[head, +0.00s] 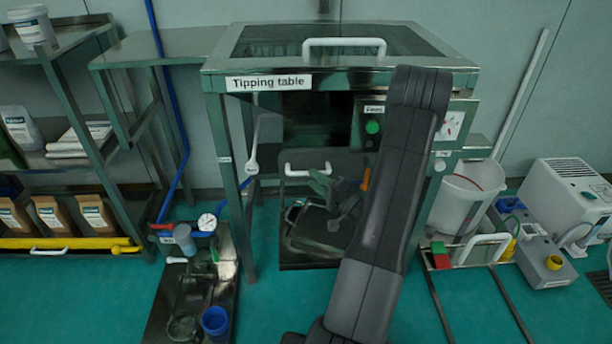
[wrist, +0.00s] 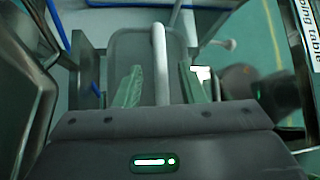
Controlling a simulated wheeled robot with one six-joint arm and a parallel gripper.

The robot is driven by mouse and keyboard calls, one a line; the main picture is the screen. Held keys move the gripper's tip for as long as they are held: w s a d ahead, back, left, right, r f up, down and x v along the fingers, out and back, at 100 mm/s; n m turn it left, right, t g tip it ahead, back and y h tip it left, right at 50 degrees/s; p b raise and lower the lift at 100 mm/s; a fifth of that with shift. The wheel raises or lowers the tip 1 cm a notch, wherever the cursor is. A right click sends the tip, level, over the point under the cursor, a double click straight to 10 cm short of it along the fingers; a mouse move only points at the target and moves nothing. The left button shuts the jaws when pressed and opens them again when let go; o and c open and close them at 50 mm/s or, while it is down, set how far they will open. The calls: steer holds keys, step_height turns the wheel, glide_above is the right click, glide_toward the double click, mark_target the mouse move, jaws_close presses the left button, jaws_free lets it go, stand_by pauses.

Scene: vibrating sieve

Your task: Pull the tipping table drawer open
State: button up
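The tipping table (head: 215,90) is a steel frame with a name label and a dark glazed top. Its drawer's white bar handle (head: 300,172) sits low on the front, partly hidden by my gripper (head: 328,180). In the wrist view, the handle (wrist: 159,50) runs upright in the picture between the two green fingers of my gripper (wrist: 160,80). Gaps show on both sides of the handle, so the fingers are open and seem not to touch it. The dark grey drawer front (wrist: 128,48) lies behind the handle. My arm hides the table's right front.
A tray with a blue cup (head: 215,321) lies left on the floor. A white bucket (head: 466,196) and a grey machine (head: 572,205) stand right. Shelves (head: 60,165) stand left.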

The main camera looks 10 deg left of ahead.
mark_target(306, 172)
steer(key=shift+x, duration=2.2)
steer(key=shift+c, duration=0.3)
jaws_close()
